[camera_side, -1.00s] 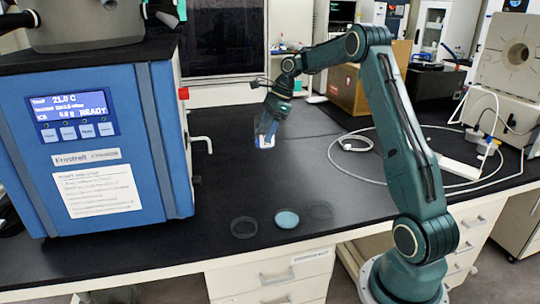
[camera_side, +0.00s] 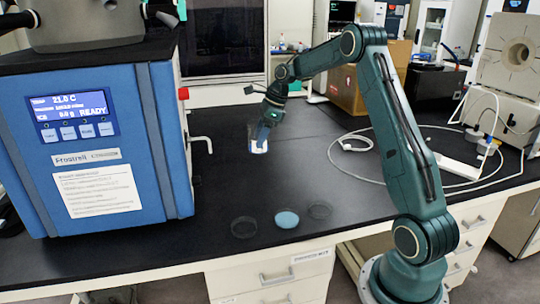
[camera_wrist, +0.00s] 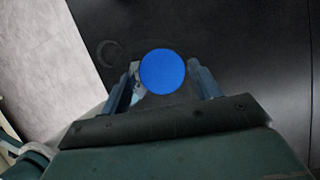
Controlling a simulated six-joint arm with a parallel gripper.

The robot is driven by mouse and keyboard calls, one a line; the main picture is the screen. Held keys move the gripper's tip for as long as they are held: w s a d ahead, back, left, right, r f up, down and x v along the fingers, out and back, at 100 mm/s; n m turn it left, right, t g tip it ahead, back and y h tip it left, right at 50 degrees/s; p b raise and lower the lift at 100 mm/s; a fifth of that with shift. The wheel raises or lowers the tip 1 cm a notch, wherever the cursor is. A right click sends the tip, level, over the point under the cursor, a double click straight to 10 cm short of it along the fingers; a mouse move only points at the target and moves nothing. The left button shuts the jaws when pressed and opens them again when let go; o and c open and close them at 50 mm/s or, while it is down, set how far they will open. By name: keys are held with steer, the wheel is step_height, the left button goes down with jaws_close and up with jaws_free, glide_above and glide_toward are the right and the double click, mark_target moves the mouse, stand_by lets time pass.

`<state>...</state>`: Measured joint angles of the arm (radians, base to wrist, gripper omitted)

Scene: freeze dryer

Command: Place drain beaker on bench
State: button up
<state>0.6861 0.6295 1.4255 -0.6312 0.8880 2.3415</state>
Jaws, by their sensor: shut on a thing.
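My gripper (camera_side: 263,132) is shut on a small clear beaker (camera_side: 258,147), which is upright over the black bench (camera_side: 300,170). I cannot tell from the side view whether its base touches the bench. In the wrist view, a round blue surface (camera_wrist: 162,72) shows between the two fingers of my gripper (camera_wrist: 165,85); it looks like the beaker's contents seen from above. The beaker's clear walls are hard to make out there.
The blue freeze dryer (camera_side: 120,150) stands at left, with a drain tap (camera_side: 202,140) on its side. Three shallow dishes lie near the front: a clear one (camera_side: 243,228), a light blue one (camera_side: 287,219) and a dark one (camera_side: 320,211). A white cable (camera_side: 365,180) loops at right.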

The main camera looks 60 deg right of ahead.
steer(key=w+a+f+m+h, duration=0.2)
steer(key=w+a+f+m, duration=0.1)
steer(key=f+m, duration=0.4)
step_height(320, 180, down, 3)
steer(key=shift+w+a+r+t+h, duration=0.1)
steer(key=shift+w+a+t+h, duration=0.2)
steer(key=shift+w+t+h, duration=0.15)
steer(key=shift+w, duration=0.15)
steer(key=shift+w+f, duration=0.95)
steer(key=shift+w, duration=0.8)
steer(key=shift+w+f, duration=0.9)
steer(key=shift+w, duration=0.85)
steer(key=shift+w+f, duration=0.95)
steer(key=shift+w, duration=0.8)
steer(key=shift+w+f, duration=0.1)
steer(key=shift+w, duration=0.05)
steer(key=shift+w+f, duration=0.45)
steer(key=shift+w, duration=0.3)
steer(key=shift+w+f, duration=0.65)
steer(key=shift+w, duration=0.1)
